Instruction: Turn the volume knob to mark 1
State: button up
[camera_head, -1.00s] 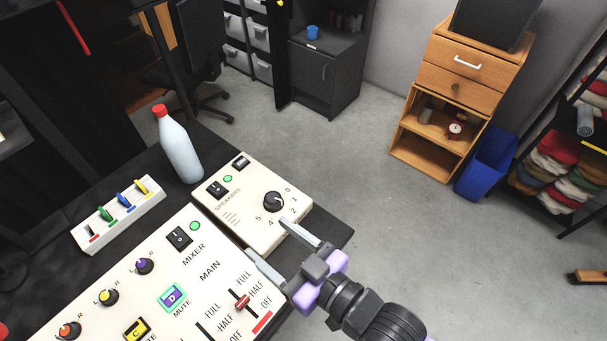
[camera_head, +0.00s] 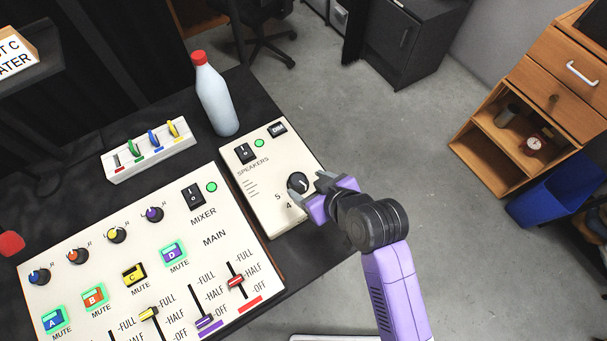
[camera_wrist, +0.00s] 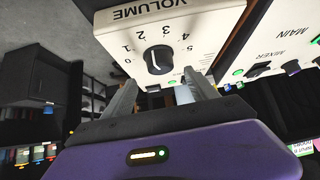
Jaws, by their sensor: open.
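The volume knob (camera_head: 298,184) is a round black dial on the cream speakers panel (camera_head: 255,200). In the wrist view the knob (camera_wrist: 158,59) shows whole, below the word VOLUME, with marks 0 to 5 around it. A pale line on the knob seems to point away from the numbers, toward my gripper; I cannot tell its exact angle. My gripper (camera_head: 311,189) is open and empty close to the knob. In the wrist view its two fingers (camera_wrist: 161,84) are spread below the knob, one toward each side. In the head view the gripper hides marks 0 to 3.
The mixer panel (camera_head: 140,240) with knobs, buttons and sliders lies left of the speakers panel. A white bottle (camera_head: 215,100) with a red cap stands behind it. A white box (camera_head: 150,152) with coloured levers is at the left. Open floor (camera_head: 400,130) lies to the right.

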aim_at(298, 180)
jog(key=x, duration=0.7)
jog(key=shift+s, duration=0.1)
jog(key=c, duration=1.4)
